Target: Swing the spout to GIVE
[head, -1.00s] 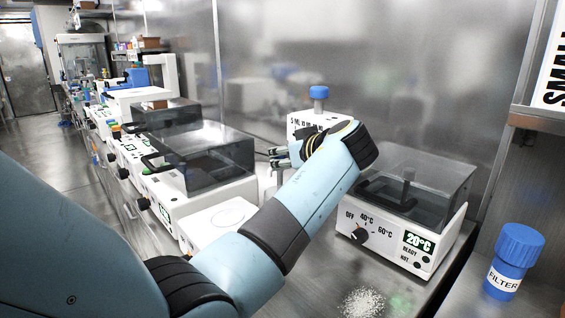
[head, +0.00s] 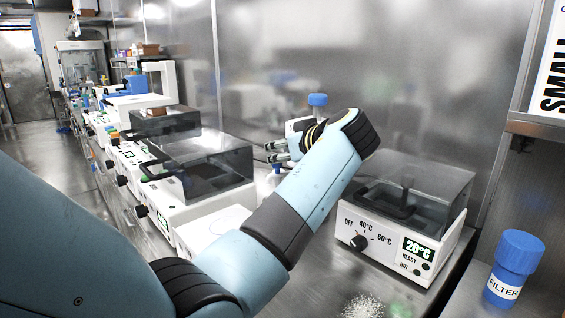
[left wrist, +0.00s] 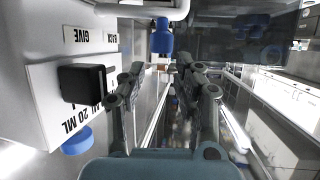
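The dispenser has a blue cap (head: 318,100) in the head view, and my left wrist hides most of its white body. In the left wrist view its white body (left wrist: 40,40) fills the left side, with GIVE and BACK labels (left wrist: 90,36), a black knob (left wrist: 82,84) and 20 ML lettering. The spout's blue nozzle (left wrist: 162,38) hangs just beyond my left gripper (left wrist: 161,66), whose fingers are apart with nothing visible between them. In the head view the left gripper (head: 273,152) is beside the dispenser, close to the blue nozzle (head: 277,168). My right gripper does not show.
A heater box (head: 405,225) with a dial and 20°C display stands right of my left arm. A blue FILTER bottle (head: 514,268) is at far right. White powder (head: 362,307) lies on the bench. Lidded instruments (head: 195,170) line the bench at left.

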